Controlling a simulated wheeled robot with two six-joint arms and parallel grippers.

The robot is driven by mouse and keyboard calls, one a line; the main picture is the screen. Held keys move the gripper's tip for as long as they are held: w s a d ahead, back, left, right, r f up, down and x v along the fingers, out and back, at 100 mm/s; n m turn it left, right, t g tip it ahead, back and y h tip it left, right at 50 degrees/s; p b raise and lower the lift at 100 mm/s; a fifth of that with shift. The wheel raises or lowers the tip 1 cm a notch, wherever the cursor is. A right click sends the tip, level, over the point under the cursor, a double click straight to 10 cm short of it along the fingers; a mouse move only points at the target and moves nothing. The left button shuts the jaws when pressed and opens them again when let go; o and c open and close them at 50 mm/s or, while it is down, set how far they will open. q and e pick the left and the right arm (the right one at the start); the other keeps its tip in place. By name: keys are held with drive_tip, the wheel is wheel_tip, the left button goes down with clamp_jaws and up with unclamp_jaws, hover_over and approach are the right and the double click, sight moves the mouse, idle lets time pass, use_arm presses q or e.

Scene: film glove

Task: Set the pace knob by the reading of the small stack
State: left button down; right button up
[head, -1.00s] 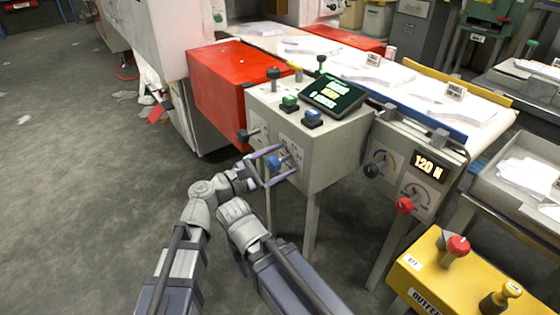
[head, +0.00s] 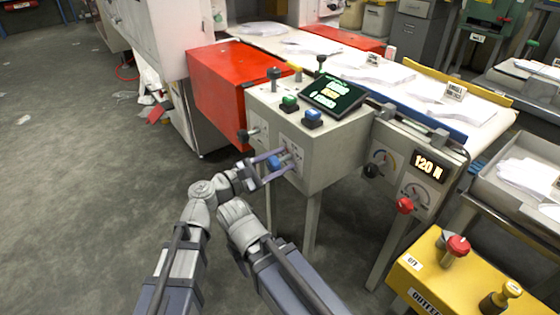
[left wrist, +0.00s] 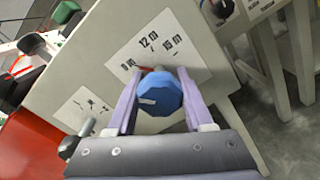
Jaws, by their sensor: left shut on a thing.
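The blue knob (head: 273,163) is on the front face of the grey console (head: 338,152). My left gripper (head: 284,161) is shut on it, one finger on each side. In the left wrist view the blue knob (left wrist: 160,93) sits between the two purple fingers, over a white scale plate (left wrist: 150,46) marked with numbers including 12 and 16. A pale mark shows on the knob's face. A white stack (head: 468,107) lies on the belt near a small sign (head: 455,90) that seems to begin with SMALL. My right gripper is not in view.
A dark screen (head: 334,96) with small text, a green button (head: 289,101) and a blue button (head: 312,117) are on the console top. A black knob (head: 243,136) is left of the blue one. A 120 N display (head: 429,166) is at right. Open floor lies left.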

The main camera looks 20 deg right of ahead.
use_arm(q)
drive_tip(key=m, duration=1.1)
drive_tip(key=shift+m, duration=0.4)
idle(0.5)
drive_tip(key=shift+c, duration=1.4)
unclamp_jaws()
drive_tip(key=shift+r, duration=0.1)
